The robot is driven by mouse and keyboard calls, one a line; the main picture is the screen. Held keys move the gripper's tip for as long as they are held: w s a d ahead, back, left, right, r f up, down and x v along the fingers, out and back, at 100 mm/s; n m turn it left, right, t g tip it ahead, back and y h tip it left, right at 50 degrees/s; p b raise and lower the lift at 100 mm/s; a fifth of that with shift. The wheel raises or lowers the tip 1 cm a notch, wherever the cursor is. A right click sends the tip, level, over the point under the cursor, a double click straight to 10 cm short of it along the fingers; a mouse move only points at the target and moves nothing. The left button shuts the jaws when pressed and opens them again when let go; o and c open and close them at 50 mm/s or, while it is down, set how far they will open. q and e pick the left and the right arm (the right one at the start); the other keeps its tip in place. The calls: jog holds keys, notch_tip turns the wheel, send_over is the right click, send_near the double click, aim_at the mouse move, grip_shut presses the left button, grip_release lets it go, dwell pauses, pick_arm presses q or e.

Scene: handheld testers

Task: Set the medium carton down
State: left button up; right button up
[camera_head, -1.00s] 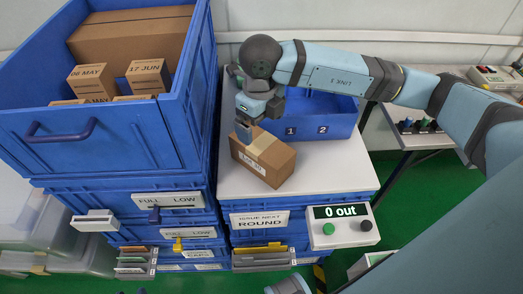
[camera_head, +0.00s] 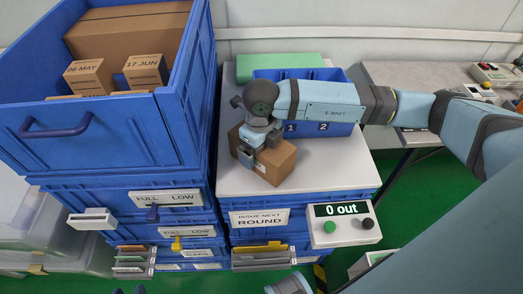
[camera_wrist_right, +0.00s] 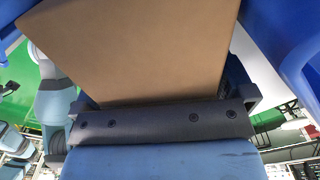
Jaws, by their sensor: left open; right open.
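The medium carton (camera_head: 279,165), a brown box, sits on the white top (camera_head: 335,178) of the right blue drawer stack. My right gripper (camera_head: 256,152) is open at the carton's left and upper side and hides part of it and its label. In the right wrist view the carton (camera_wrist_right: 135,50) fills the space in front of the open right gripper (camera_wrist_right: 165,105). I cannot tell whether the fingers touch it. Dark tips of my left gripper (camera_head: 129,290) just show at the bottom edge, apart from the carton; most of it is out of frame.
A blue bin (camera_head: 340,129) marked 1 and 2 stands behind the carton, with a green case (camera_head: 280,62) at the back. A large blue crate (camera_head: 95,135) of cartons stands left. A button box (camera_head: 343,229) reading "0 out" is at the front right. The white top's front right is clear.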

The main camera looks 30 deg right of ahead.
jog(key=c, duration=1.1)
jog(key=shift+o, duration=0.2)
jog(key=shift+r, duration=0.1)
jog(key=shift+r, duration=0.1)
